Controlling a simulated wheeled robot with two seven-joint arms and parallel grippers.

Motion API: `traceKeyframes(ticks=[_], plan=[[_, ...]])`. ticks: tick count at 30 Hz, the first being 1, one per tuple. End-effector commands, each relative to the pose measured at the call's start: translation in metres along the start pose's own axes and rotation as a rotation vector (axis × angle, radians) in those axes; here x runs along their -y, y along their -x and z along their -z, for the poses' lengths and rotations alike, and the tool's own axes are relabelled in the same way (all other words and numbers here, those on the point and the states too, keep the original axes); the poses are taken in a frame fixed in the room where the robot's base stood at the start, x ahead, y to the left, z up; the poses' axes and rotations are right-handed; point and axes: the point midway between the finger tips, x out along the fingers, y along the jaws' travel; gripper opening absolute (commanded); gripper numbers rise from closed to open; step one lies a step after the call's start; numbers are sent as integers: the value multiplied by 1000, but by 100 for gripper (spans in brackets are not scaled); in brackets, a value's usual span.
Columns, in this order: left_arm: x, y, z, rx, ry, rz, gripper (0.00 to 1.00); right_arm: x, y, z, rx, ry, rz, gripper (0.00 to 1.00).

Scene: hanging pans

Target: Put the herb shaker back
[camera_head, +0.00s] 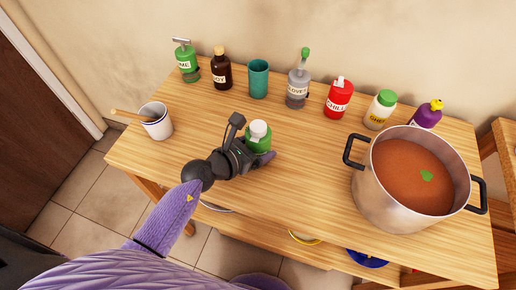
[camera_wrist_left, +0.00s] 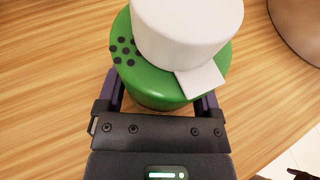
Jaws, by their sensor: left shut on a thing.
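The herb shaker (camera_head: 258,142) is a green container with a white cap and stands upright at the middle of the wooden table. It also fills the top of the left wrist view (camera_wrist_left: 160,82), where dark dots show beside its white flip cap. My left gripper (camera_head: 257,156) is shut on the shaker, with a finger on each side of its green body. I cannot tell whether the shaker's base touches the table.
A row of bottles and a teal cup (camera_head: 258,79) stands along the back of the table (camera_head: 300,180). A large pot (camera_head: 392,205) of orange-red soup stands at the right. A white cup (camera_head: 157,126) with a wooden utensil stands at the left. Bare wood lies between the shaker and the back row.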

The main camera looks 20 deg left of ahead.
Motion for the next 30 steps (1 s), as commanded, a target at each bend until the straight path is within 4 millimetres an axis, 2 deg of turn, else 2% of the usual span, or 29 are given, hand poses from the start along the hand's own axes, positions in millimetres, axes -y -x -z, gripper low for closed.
traceKeyframes(ticks=[6,7,9,17,19,30], plan=[[0,-1,2,1,0,0,17,-3,-2,-3,6,0,-5,87],[0,0,1,0,0,0,90,-4,-1,-3,6,0,-6,87],[0,0,1,1,0,0,100,-5,0,-3,7,0,-8,87],[0,2,-4,2,0,0,100,-6,4,-3,7,0,-10,87],[-1,10,-3,-1,-1,-1,100,-6,6,-3,6,-1,-10,87],[0,96,-3,-2,-2,2,100,5,27,8,-18,-5,7,87]])
